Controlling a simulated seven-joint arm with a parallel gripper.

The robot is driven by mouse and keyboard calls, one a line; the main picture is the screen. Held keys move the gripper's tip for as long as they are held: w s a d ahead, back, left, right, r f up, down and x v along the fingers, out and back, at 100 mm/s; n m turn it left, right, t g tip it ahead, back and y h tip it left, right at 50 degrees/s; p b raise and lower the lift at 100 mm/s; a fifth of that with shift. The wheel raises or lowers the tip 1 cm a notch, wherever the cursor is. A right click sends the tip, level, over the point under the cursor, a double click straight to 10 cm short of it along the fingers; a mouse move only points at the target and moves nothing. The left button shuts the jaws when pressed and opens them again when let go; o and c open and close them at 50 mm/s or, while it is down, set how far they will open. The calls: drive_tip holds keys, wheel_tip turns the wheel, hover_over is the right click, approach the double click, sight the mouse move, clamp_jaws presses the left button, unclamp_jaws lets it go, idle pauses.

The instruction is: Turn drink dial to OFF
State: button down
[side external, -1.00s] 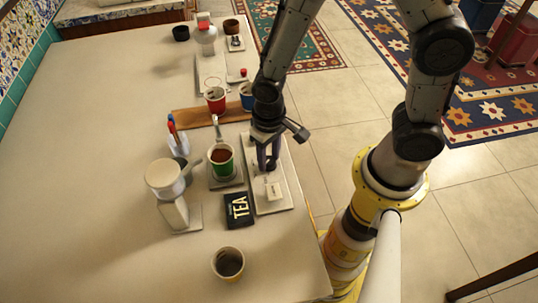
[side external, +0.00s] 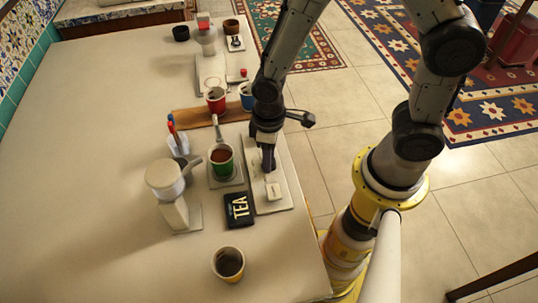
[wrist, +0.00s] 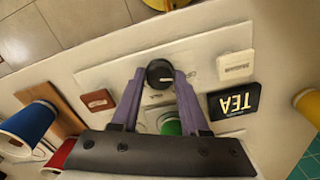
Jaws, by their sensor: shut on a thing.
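In the wrist view a round black dial (wrist: 160,73) with a pale mark sits on a white panel (wrist: 110,70). My gripper (wrist: 160,75) has its two purple fingers shut on the dial, one on each side. In the side view my gripper (side external: 269,168) points down at the same panel (side external: 279,206), and the dial is hidden behind the fingers.
A black TEA sign (side external: 239,210) and a green cup (side external: 222,160) with a brown drink stand beside the panel. A white dispenser (side external: 172,190) is further left. A red cup (side external: 215,97) and blue cup (side external: 246,95) stand behind. The left tabletop is clear.

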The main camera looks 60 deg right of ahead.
idle(0.3)
drive_tip(key=shift+c, duration=2.1)
unclamp_jaws()
wheel_tip(320, 180, up, 14)
drive_tip(key=s+d+r+m+t, duration=0.4)
drive_tip(key=s+d+r+t, duration=0.1)
drive_tip(key=s+d+r, duration=0.4)
drive_tip(key=shift+s+d+r+m+t, duration=0.15)
drive_tip(key=shift+s+r+m+t, duration=0.15)
drive_tip(key=shift+s+r, duration=0.35)
